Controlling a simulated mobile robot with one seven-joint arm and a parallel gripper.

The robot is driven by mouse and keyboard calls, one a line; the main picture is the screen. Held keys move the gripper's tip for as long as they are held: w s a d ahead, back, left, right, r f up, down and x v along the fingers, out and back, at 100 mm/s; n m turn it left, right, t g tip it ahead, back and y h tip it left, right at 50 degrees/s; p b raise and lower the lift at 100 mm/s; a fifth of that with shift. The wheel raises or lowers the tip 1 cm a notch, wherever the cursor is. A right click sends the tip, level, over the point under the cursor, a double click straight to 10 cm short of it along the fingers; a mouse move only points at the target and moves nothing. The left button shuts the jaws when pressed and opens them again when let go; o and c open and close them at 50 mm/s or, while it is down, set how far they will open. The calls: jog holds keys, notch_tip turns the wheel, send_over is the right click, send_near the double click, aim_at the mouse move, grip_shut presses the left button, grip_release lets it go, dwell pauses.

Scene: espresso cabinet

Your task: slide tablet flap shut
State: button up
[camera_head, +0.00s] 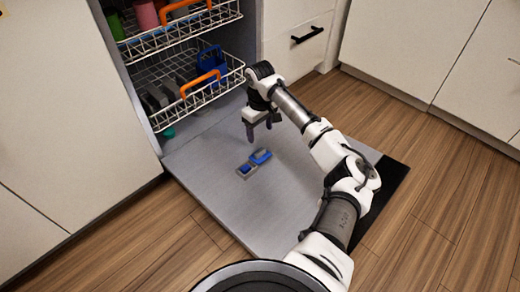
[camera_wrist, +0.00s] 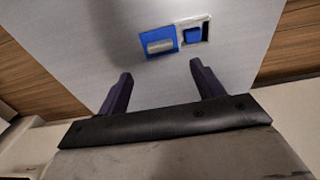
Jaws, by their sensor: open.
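The tablet flap (camera_head: 261,156) is a small blue plate with a grey raised bar, on the inner face of the lowered dishwasher door. In the wrist view the flap (camera_wrist: 146,40) lies beside a grey-rimmed compartment (camera_wrist: 207,33), which is uncovered. A blue block, apparently the tablet (camera_wrist: 193,36), shows inside it. The compartment also shows in the head view (camera_head: 246,170), just front-left of the flap. My gripper (camera_head: 261,133) is open and empty above the door, behind the flap. In the wrist view the fingertips (camera_wrist: 161,69) stand apart, and the flap appears beyond them.
The door panel (camera_head: 220,200) lies flat, with bare room around the dispenser. Two wire racks (camera_head: 190,95) with dishes and orange handles are behind, inside the dishwasher. Cabinet fronts (camera_head: 430,45) stand at the right, with wood floor (camera_head: 440,200) before them.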

aim_at(258, 152)
notch_tip(258, 152, down, 10)
jog(key=b, duration=0.3)
jog(key=shift+f+b, duration=0.1)
jog(key=shift+b, duration=0.2)
jog(key=c, duration=1.4)
jog(key=shift+a+r+p, duration=0.3)
jog(key=shift+r+p, duration=0.1)
jog(key=shift+p, duration=0.7)
jog(key=p, duration=0.2)
jog(key=shift+s+a+r+p, duration=0.1)
jog(key=shift+a+r+p, duration=0.05)
jog(key=shift+a+p, duration=0.2)
jog(key=s+a+p, duration=0.1)
jog(key=p, duration=0.4)
jog(key=shift+a+r, duration=0.1)
jog(key=shift+a, duration=0.1)
jog(key=s+a+p, duration=0.2)
jog(key=p, duration=0.6)
jog(key=shift+s+a, duration=0.35)
jog(key=shift+s, duration=0.05)
jog(key=shift+s+a+f+p, duration=0.25)
jog(key=shift+s+p, duration=0.1)
jog(key=shift+p, duration=0.55)
jog(key=shift+s+f, duration=0.2)
jog(key=shift+f, duration=0.15)
